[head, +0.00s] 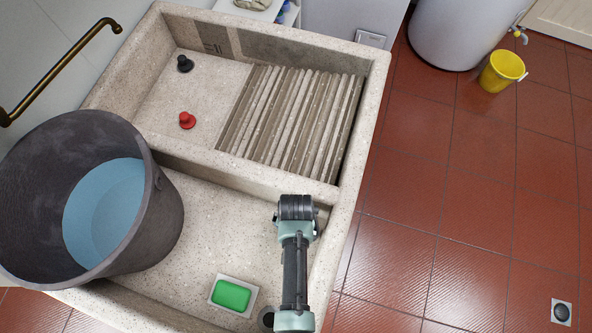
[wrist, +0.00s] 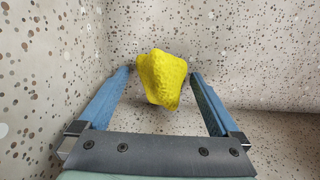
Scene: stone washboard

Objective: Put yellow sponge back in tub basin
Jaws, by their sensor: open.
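The yellow sponge (wrist: 161,78) shows in the wrist view between and just beyond the fingertips of my gripper (wrist: 161,72). The fingers are spread apart, with visible gaps on both sides of the sponge. Speckled stone surfaces of the basin surround it. I cannot tell whether the sponge rests on the stone or is in the air. In the head view the stone tub basin (head: 215,215) is the lower compartment of the washboard unit. My arm reaches over its right side there and hides the sponge and my fingers.
A dark bucket (head: 165,215) with blue inside stands at the basin's left. A green soap on a white dish (head: 256,299) lies in the basin, left of my arm. The ribbed washboard (head: 290,120), a red plug (head: 187,120) and a black plug (head: 185,63) are in the upper compartment.

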